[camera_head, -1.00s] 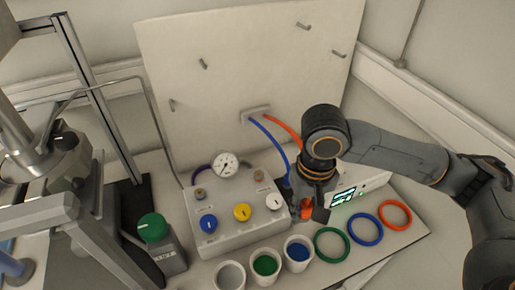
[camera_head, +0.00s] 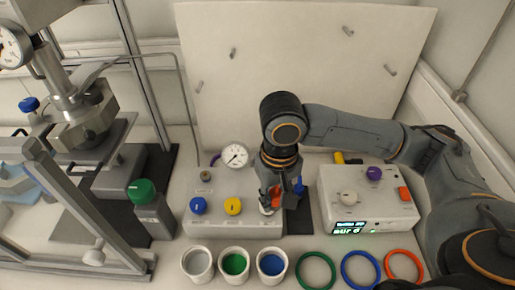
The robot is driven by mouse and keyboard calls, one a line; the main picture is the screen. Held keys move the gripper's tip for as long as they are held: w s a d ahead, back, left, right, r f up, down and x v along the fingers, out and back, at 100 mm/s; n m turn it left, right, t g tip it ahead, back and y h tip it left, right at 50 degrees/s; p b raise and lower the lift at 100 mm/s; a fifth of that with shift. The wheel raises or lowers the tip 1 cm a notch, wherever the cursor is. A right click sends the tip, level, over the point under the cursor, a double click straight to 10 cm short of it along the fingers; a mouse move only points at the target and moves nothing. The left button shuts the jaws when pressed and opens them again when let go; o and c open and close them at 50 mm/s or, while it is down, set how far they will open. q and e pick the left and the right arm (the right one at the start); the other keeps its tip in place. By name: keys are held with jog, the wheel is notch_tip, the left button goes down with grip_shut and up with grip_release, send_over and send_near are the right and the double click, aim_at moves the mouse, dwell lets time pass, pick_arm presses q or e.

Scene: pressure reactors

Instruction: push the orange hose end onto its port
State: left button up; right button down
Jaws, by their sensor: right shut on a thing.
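My right gripper (camera_head: 278,204) points down at the right end of the white valve box (camera_head: 235,225), close to its white knob (camera_head: 266,206), which it partly covers. It is shut on the orange hose end (camera_head: 277,194), of which only a small patch shows between the fingers. The rest of the orange hose is hidden behind my arm. The port is hidden too, so I cannot tell whether the hose end touches it. A bit of blue hose (camera_head: 298,184) shows just right of the gripper. My left gripper is not in view.
A white control unit (camera_head: 368,200) with a lit display stands to the right. White cups (camera_head: 198,265) and green, blue and orange rings (camera_head: 404,266) lie in front. A gauge (camera_head: 234,156) rises behind the box.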

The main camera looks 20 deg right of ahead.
jog(key=shift+a, duration=0.2)
jog(key=shift+w+a, duration=0.25)
jog(key=shift+w+r, duration=0.15)
pick_arm(q)
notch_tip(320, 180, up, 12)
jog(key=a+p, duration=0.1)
jog(key=p, duration=1)
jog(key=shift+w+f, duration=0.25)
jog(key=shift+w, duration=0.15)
pick_arm(e)
jog(key=w+d+f+n, duration=0.1)
jog(key=w+d+n, duration=0.2)
jog(key=w+n, duration=0.2)
jog(key=w+d+f+n, duration=0.1)
jog(key=w+d+n, duration=0.2)
jog(key=w+n, duration=0.3)
jog(key=w, duration=0.2)
jog(key=shift+w+d+n, duration=0.15)
jog(key=shift+w+n, duration=0.15)
jog(key=shift+w, duration=0.1)
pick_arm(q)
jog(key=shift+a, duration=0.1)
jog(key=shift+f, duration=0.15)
pick_arm(e)
jog(key=shift+f, duration=0.1)
